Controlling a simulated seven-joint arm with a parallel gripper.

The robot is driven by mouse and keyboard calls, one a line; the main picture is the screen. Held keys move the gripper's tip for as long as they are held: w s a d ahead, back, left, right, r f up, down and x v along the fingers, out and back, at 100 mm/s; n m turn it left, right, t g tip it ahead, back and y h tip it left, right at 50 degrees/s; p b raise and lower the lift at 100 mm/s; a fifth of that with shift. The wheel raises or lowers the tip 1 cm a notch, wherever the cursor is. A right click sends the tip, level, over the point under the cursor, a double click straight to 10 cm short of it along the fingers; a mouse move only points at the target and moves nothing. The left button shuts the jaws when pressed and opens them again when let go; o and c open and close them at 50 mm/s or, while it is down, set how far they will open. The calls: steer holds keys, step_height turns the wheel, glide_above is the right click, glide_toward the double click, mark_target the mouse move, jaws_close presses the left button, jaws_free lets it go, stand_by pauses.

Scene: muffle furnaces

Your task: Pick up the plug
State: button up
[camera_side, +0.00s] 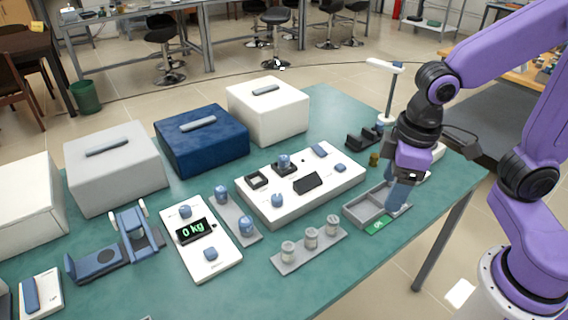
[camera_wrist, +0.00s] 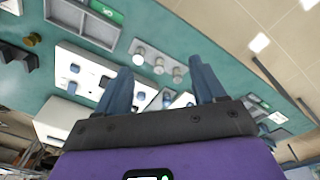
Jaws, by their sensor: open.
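A small blue piece (camera_side: 284,161) that looks like the plug sits in a black square socket on the white panel (camera_side: 317,206) in the middle of the table. A second black socket (camera_side: 256,180) on the panel looks empty. My gripper (camera_side: 399,202) is to the right of the panel, above or in front of the grey tray in the side view. In the wrist view my gripper (camera_wrist: 160,67) shows two blue fingers spread apart with nothing between them. The white panel (camera_wrist: 68,57) also shows there, left of the fingers. I cannot single out the plug there.
The grey tray (camera_side: 358,213) has a green label. Several weights stand on a grey strip (camera_side: 285,267) in front of the panel. A scale (camera_side: 200,247) reading "0 kg" is left of it. White, blue (camera_side: 200,140) and grey boxes stand behind. A white stand (camera_side: 390,95) rises behind my gripper.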

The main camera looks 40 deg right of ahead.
steer(key=w+a+m+t+h, duration=0.15)
steer(key=w+m, duration=0.25)
steer(key=w, duration=0.5)
steer(key=w+a+m, duration=0.3)
steer(key=w+m, duration=0.1)
steer(key=w, duration=0.5)
steer(key=m+t+h, duration=0.1)
steer(key=m, duration=0.6)
glide_toward(284, 156)
steer(key=x, duration=0.7)
steer(key=shift+f, duration=0.2)
steer(key=shift+w+d+f, duration=0.2)
steer(key=shift+w+f, duration=0.05)
steer(key=shift+f, duration=0.4)
steer(key=c, duration=1.1)
